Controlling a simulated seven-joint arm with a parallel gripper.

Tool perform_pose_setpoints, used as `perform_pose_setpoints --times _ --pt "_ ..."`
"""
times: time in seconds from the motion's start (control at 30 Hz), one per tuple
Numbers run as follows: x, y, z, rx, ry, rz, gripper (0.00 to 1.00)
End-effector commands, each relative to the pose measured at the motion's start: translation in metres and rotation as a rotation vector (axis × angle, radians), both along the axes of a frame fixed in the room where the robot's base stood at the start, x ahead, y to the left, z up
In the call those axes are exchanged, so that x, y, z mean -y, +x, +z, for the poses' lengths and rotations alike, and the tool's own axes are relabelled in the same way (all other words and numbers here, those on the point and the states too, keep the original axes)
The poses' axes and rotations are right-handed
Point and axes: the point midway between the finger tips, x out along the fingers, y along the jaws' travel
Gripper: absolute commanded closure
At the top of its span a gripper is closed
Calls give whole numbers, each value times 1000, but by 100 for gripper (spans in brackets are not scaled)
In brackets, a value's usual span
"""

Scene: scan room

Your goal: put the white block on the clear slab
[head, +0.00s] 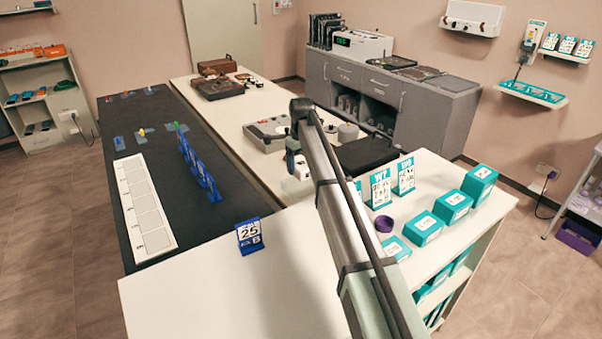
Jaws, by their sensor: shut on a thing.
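My arm reaches in from the bottom right, and my gripper (292,158) points down over the white counter. It is shut on a small white block (301,171), though the fingertips are tiny and partly hidden by my arm. Whether the block touches the counter I cannot tell. On the dark mat at the left lie several small pale slabs: one at the left (119,143), one with a yellow piece (142,140) and one with a green piece (180,129). Which of them is the clear slab I cannot tell.
A white strip of squares (146,205) and a row of blue stands (199,168) are on the dark mat (185,225). A blue number stand (251,236) is nearer. A grey device (266,134) stands beside my gripper. Teal boxes (452,206) are at the right.

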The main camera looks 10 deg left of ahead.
Motion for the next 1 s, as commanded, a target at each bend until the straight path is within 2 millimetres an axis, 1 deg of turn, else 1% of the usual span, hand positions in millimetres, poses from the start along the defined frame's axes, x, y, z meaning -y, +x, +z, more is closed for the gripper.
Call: perform_pose_setpoints --times 0.3,0.73,0.77,1.0 --pt "0 0 -34 -1 -1 0 64" --pt "0 0 -39 0 0 0 64" --pt "0 0 -39 -1 -1 0 23" --pt "0 0 -38 0 0 0 0"
